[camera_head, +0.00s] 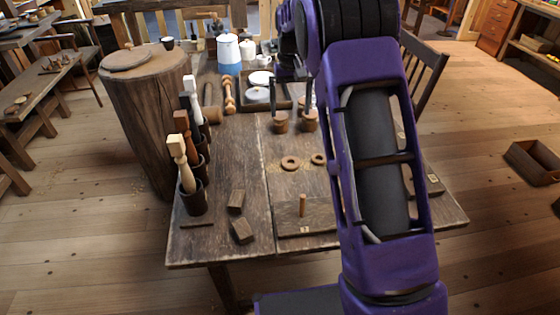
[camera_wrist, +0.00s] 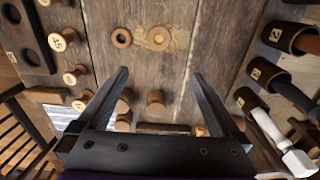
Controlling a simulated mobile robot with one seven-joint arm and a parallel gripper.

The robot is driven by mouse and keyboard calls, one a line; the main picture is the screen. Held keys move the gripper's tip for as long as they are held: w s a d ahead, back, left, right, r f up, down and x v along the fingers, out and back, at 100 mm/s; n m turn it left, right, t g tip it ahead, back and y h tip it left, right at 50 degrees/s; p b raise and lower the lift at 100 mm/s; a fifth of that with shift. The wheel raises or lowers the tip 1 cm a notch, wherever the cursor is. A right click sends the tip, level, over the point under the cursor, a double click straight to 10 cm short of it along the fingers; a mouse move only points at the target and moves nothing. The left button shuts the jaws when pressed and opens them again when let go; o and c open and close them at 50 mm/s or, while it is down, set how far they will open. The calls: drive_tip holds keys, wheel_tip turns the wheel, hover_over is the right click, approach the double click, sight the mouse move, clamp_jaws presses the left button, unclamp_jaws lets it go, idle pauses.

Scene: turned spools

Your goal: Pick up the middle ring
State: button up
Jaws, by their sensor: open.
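Two flat wooden rings lie on the table. One ring (camera_head: 290,163) lies on pale shavings; it also shows in the wrist view (camera_wrist: 158,38). The other ring (camera_head: 318,159) lies just right of it in the head view, beside my arm, and shows left of it in the wrist view (camera_wrist: 121,38). No third ring is visible, so I cannot tell which is the middle one. My gripper (camera_wrist: 160,73) is open and empty, above the table. In the wrist view both rings lie beyond its fingertips. My arm hides part of the table in the head view.
Two short turned wooden pieces (camera_wrist: 123,103) (camera_wrist: 155,103) stand between my fingers in the wrist view. Numbered spools (camera_wrist: 60,41) stand at left there. Dark cups holding turned handles (camera_head: 192,195) line the table's left side. A peg (camera_head: 302,205) stands on a front board.

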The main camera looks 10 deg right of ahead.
drive_tip(key=f, duration=0.2)
drive_tip(key=b, duration=0.2)
hover_over(291, 157)
drive_tip(key=s+a, duration=0.1)
drive_tip(key=s, duration=0.1)
wheel_tip(291, 157, down, 12)
drive_tip(key=shift+w+r, duration=0.1)
drive_tip(key=shift+r, duration=0.1)
drive_tip(key=f, duration=0.4)
drive_tip(key=shift+s+d+b, duration=0.2)
drive_tip(key=shift+d+b, duration=0.1)
drive_tip(key=shift+b, duration=0.1)
drive_tip(key=shift+f, duration=0.55)
drive_tip(key=shift+c, duration=0.2)
drive_tip(key=c, duration=1.2)
drive_tip(key=shift+c, duration=0.2)
drive_tip(key=shift+r, duration=0.15)
